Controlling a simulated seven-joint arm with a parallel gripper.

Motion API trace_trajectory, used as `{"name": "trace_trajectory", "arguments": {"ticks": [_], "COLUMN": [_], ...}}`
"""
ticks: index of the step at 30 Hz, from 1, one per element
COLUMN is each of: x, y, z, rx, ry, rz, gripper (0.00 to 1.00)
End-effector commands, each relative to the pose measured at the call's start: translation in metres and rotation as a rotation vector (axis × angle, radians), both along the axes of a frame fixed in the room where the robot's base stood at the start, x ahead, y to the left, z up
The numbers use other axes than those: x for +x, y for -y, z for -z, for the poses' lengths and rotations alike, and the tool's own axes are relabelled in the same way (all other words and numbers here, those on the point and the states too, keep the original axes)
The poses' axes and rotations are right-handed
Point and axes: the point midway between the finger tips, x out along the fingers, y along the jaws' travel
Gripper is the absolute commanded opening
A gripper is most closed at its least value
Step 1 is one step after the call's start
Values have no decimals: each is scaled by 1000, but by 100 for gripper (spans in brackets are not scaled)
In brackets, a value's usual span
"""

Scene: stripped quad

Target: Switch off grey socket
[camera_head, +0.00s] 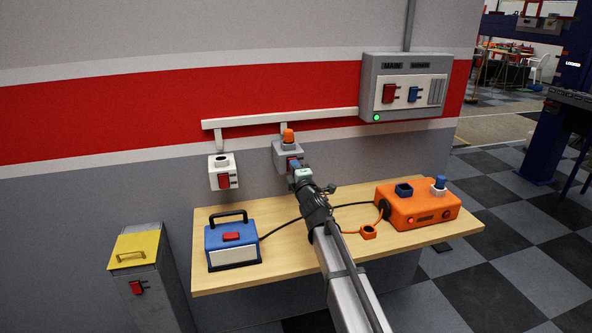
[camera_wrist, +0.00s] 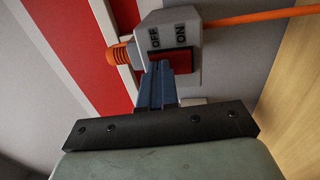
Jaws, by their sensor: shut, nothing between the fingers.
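The grey socket (camera_head: 284,149) is a grey box on the wall with an orange part (camera_head: 288,136) on its top. In the wrist view the socket (camera_wrist: 190,22) shows OFF and ON labels beside a red rocker switch (camera_wrist: 181,61), with OFF on the left and ON on the right. My gripper (camera_head: 294,164) is in front of the socket. In the wrist view my gripper (camera_wrist: 160,68) has its blue fingers shut, nothing between them, with the tips at the OFF side of the rocker. They cover part of it; I cannot tell whether they touch.
A white socket (camera_head: 223,172) with a red switch is left of the grey one. A grey main panel (camera_head: 408,87) is on the right. On the table (camera_head: 325,235) stand a blue case (camera_head: 232,242) and an orange box (camera_head: 417,207). A yellow-lidded bin (camera_head: 136,249) stands left.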

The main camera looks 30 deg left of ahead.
Motion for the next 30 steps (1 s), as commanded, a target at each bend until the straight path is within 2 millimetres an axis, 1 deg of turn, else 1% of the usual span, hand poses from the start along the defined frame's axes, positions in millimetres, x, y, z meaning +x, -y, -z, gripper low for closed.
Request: {"name": "trace_trajectory", "arguments": {"ticks": [5,13,16,20,30], "x": [4,2,-2,-16,-64], "y": [-4,-3,2,16,63], "z": [-2,-2,-3,-5,-13], "rx": [0,0,0,0,0], "ry": [0,0,0,1,1], "rz": [0,0,0,0,0], "gripper": [0,0,0,0,0]}}
